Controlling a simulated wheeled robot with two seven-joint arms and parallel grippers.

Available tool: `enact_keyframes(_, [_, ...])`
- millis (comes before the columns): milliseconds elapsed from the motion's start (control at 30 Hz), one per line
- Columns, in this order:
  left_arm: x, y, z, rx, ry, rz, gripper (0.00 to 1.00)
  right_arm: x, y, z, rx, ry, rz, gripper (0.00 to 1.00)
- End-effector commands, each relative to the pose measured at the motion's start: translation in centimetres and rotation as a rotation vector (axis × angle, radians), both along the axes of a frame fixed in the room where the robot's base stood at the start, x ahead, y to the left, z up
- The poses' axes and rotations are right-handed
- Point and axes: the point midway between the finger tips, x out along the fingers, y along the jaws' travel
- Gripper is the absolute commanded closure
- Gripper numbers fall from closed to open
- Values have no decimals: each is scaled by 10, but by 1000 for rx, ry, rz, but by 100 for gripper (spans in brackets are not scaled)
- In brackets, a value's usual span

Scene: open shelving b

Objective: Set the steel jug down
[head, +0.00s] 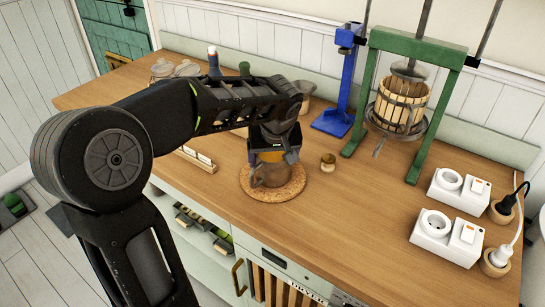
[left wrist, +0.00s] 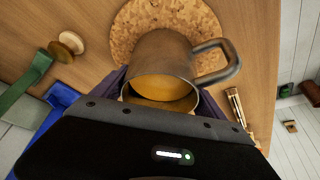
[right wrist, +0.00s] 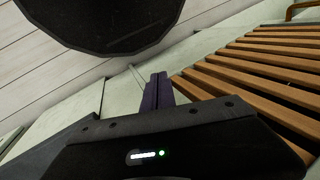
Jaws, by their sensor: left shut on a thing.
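The steel jug (head: 268,176) is at the round cork mat (head: 294,190) on the wooden counter. In the left wrist view the jug (left wrist: 165,52) shows its open mouth, an amber content inside and its handle to the right. My left gripper (head: 270,156) is shut on the jug from above, with its purple fingers on either side. The jug is over the cork mat (left wrist: 125,25); I cannot tell whether its base touches it. In the right wrist view my right gripper (right wrist: 157,92) is shut and empty, beside the cabinet front.
A small round wooden-topped item (head: 328,162) stands right of the mat. A blue stand (head: 338,115) and a green-framed press (head: 400,105) stand behind. White socket boxes (head: 450,225) are at the right. A small wooden rack (head: 196,160) lies left. The counter's front middle is clear.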

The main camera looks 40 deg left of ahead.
Motion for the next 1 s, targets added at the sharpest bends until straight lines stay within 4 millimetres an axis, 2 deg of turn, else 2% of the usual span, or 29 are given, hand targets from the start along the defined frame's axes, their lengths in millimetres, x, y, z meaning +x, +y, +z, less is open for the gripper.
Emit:
enact_keyframes(33, [0,0,0,0,0,0,15,0,0,-1,0,0,0,100])
enact_keyframes(233, [0,0,0,0,0,0,0,0,0,0,0,0,0,100])
enact_keyframes(633, [-1,-1,8,1,-2,0,0,0,0,2,0,0,0,100])
enact_keyframes(767, [-5,-6,24,0,-4,0,0,0,0,1,0,0,0,100])
enact_keyframes(1000, [-19,-19,71,0,-6,-1,0,0,0,-1,0,0,0,100])
